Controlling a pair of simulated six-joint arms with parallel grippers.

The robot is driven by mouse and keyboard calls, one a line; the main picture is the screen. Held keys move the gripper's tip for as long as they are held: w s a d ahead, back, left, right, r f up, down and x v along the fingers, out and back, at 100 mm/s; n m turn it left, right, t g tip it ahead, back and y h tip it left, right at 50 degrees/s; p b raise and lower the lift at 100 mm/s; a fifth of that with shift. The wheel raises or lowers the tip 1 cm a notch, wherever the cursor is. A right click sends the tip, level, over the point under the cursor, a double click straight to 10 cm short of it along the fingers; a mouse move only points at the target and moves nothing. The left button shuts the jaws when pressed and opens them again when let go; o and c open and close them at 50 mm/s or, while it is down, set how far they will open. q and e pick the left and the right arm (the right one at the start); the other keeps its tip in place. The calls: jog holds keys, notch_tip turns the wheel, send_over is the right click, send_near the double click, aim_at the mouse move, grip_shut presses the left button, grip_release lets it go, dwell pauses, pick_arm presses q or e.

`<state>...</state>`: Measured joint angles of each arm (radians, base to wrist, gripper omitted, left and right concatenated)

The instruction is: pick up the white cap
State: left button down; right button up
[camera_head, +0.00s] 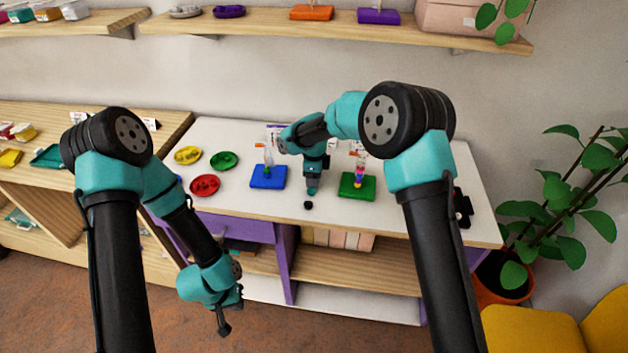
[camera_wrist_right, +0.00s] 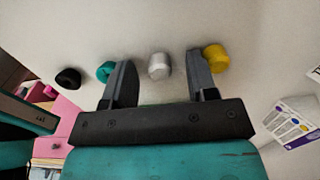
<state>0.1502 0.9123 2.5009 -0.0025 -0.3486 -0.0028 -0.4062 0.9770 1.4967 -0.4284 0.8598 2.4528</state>
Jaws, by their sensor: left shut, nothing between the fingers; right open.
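The white cap (camera_wrist_right: 159,66) stands on the white tabletop in the right wrist view, between the two fingers of my right gripper (camera_wrist_right: 158,82). The fingers are open, with a gap on each side of the cap. In the head view my right gripper (camera_head: 312,188) points down over the table between the blue and green boards, and I cannot make out the white cap there. My left gripper (camera_head: 224,324) is shut and empty, hanging low in front of the table.
A teal cap (camera_wrist_right: 106,71) and a yellow cap (camera_wrist_right: 216,58) flank the right fingers closely. A black cap (camera_wrist_right: 68,78) lies further left. A blue board (camera_head: 268,178) and a green board (camera_head: 357,187) with posts stand beside my right gripper. Coloured dishes (camera_head: 205,186) are left.

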dwell(0.5)
grip_shut()
dwell(0.4)
jog(key=shift+r, duration=0.45)
notch_tip(320, 180, up, 3)
jog(key=shift+f, duration=0.1)
jog(key=s+r, duration=0.1)
jog(key=s, duration=1.5)
jog(key=shift+r, duration=0.1)
jog(key=w+d+r, duration=0.8)
jog(key=d, duration=0.1)
jog(key=w+d+r, duration=0.4)
jog(key=shift+d+r, duration=0.25)
